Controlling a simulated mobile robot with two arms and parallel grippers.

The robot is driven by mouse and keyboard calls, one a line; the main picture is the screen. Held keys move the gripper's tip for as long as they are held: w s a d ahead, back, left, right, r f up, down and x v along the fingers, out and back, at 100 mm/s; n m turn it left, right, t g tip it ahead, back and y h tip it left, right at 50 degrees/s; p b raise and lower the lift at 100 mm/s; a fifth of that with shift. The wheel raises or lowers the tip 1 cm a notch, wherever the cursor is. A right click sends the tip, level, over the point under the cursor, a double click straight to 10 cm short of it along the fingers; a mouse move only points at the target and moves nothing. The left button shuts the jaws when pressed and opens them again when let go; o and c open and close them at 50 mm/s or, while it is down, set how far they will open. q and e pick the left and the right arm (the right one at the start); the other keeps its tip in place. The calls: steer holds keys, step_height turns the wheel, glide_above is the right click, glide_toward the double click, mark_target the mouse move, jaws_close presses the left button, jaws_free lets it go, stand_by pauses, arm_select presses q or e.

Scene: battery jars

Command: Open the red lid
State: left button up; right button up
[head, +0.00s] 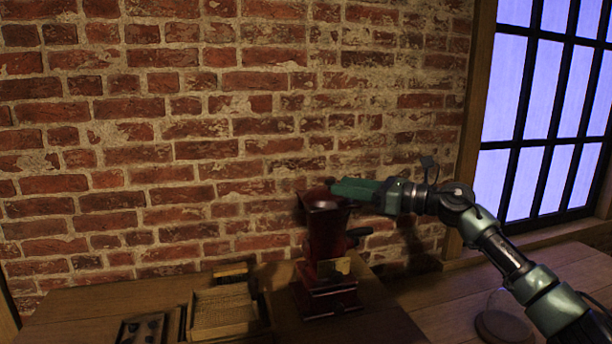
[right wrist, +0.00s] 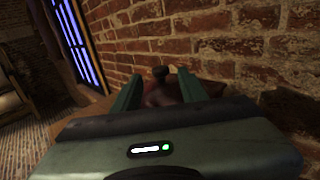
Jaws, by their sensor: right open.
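A dark red device (head: 327,232) with a flared top and a stepped base stands on the wooden table by the brick wall. Its red lid (right wrist: 163,93) shows in the right wrist view as a dark reddish top, with a small dark knob (right wrist: 160,72) above it. My right gripper (head: 340,190) is at the height of the device's top, reaching in from the right. In the right wrist view its two green fingers (right wrist: 160,88) are apart, with the lid and knob seen between them. I cannot tell whether they touch. My left gripper is not in view.
A wooden box (head: 225,307) and a dark tray with round holes (head: 143,329) are left of the device. A round dark base (head: 503,327), seemingly under clear glass, stands at right beneath my right arm. The brick wall (head: 150,120) is close behind.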

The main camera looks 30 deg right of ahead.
mark_target(334, 181)
steer(key=shift+w+d+r, duration=0.1)
steer(key=shift+w+r, duration=0.05)
steer(key=shift+r, duration=0.05)
steer(key=shift+w+r, duration=0.15)
steer(key=p+x, duration=0.1)
steer(key=x, duration=0.1)
steer(key=p+x, duration=0.1)
steer(key=shift+a+r+p, duration=0.25)
steer(key=shift+r+p, duration=0.05)
steer(key=x, duration=0.1)
steer(key=p+x, duration=0.1)
steer(key=x, duration=0.1)
steer(key=shift+w+f, duration=0.25)
steer(key=shift+w+a, duration=0.15)
steer(key=shift+w, duration=0.05)
steer(key=shift+f, duration=0.1)
steer(key=c, duration=0.9)
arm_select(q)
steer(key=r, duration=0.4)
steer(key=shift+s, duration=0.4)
arm_select(e)
jaws_close()
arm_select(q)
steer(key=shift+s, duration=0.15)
